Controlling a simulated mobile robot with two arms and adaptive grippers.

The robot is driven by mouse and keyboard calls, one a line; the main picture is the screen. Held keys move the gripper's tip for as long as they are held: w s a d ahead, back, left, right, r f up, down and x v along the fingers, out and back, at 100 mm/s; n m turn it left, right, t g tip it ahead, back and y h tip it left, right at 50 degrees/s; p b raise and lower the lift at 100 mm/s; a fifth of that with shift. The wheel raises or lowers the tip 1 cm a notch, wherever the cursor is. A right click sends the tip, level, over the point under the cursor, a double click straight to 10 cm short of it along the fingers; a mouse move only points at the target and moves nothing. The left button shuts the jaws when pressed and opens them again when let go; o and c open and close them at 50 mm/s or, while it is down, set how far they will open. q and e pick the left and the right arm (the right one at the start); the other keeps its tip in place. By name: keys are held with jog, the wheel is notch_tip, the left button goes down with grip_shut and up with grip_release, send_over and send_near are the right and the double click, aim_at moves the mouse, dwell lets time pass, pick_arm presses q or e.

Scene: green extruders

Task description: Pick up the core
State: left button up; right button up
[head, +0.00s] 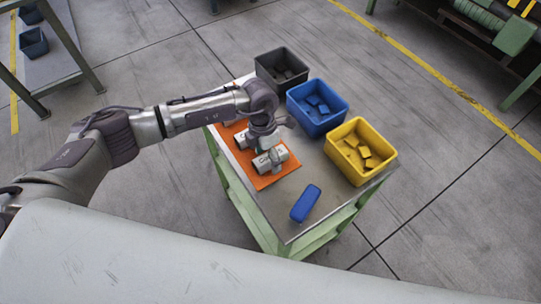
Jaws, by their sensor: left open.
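Two light grey blocks with dark lettering lie on an orange mat (263,182) on the cart. The nearer grey block (262,166) is partly hidden by my left gripper (274,163). The farther grey block (241,141) is partly covered by my arm. The lettering is too small to read fully, so I cannot tell which block is the core. My left gripper points down with its open fingers at the nearer block; I cannot tell whether they touch it. My right gripper is not in view.
A dark grey bin (262,72), a blue bin (315,124) and a yellow bin (345,172) line the cart's far right side, each holding small pieces. A blue block (305,203) lies on the bare near part of the cart top (285,222).

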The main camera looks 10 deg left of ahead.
pick_arm(q)
grip_shut()
dwell(0.4)
